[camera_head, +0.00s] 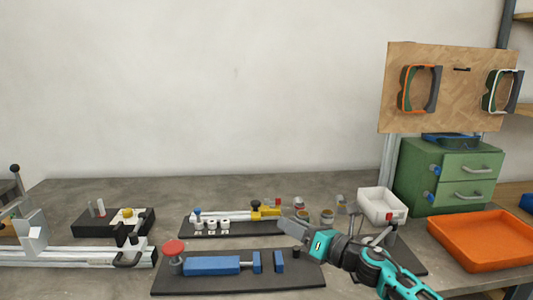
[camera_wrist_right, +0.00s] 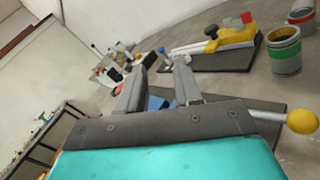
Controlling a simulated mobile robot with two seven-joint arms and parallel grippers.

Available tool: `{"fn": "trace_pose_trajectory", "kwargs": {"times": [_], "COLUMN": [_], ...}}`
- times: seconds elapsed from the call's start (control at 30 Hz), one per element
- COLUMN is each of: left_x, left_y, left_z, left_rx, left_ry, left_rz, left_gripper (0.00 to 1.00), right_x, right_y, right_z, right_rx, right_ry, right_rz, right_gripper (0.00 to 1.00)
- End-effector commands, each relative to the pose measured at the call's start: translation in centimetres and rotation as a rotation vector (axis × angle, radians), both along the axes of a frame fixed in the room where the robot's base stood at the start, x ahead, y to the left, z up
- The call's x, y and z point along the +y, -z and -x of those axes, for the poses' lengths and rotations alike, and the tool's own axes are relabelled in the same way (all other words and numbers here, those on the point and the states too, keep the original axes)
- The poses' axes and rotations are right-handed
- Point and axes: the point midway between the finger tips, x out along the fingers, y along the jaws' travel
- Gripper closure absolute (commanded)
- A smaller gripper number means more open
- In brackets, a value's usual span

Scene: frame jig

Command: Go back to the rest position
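My right gripper (camera_head: 292,230) reaches in from the lower right in the head view, above the bench between the two dark fixture plates. In the right wrist view its two grey fingers (camera_wrist_right: 165,65) stand apart with a gap between them, and I see nothing held. The front fixture (camera_head: 225,265), with a red knob and blue blocks, lies just left of and below the gripper. The rear fixture (camera_head: 240,217), with a yellow clamp, is behind it; it also shows in the right wrist view (camera_wrist_right: 215,50). My left gripper is not in view.
A white bin (camera_head: 381,204), small cans (camera_head: 327,216) and a green drawer unit (camera_head: 450,176) stand behind and right of my right arm. An orange tray (camera_head: 485,240) is at the right. A black block (camera_head: 95,226) and metal rail (camera_head: 70,256) are at the left.

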Motion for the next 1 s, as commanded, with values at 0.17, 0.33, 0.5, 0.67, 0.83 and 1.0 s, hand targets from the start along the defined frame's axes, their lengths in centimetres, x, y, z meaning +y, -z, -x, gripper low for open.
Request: {"fn": "trace_pose_trajectory", "kwargs": {"times": [0.17, 0.33, 0.5, 0.67, 0.83, 1.0], "left_x": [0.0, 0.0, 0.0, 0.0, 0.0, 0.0], "left_y": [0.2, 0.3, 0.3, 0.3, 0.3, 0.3], "left_z": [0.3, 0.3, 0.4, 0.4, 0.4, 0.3], "left_rx": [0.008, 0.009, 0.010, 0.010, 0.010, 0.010], "left_ry": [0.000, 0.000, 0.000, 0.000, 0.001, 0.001], "left_rz": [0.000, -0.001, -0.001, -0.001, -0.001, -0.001], "left_gripper": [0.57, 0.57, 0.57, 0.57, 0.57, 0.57], "right_x": [-1.6, -5.8, -10.0, -12.6, -13.7, -14.2], "right_y": [1.1, 4.4, 9.3, 13.1, 14.8, 15.2], "right_z": [2.9, 6.9, 13.7, 21.8, 28.6, 34.2], "right_rx": [0.304, 0.630, 0.960, 1.219, 1.379, 1.480], "right_ry": [0.276, 0.567, 0.889, 1.206, 1.464, 1.674], "right_rz": [-0.491, -0.933, -1.336, -1.632, -1.806, -1.909], "right_gripper": [0.66, 0.66, 0.66, 0.66, 0.66, 0.66]}}
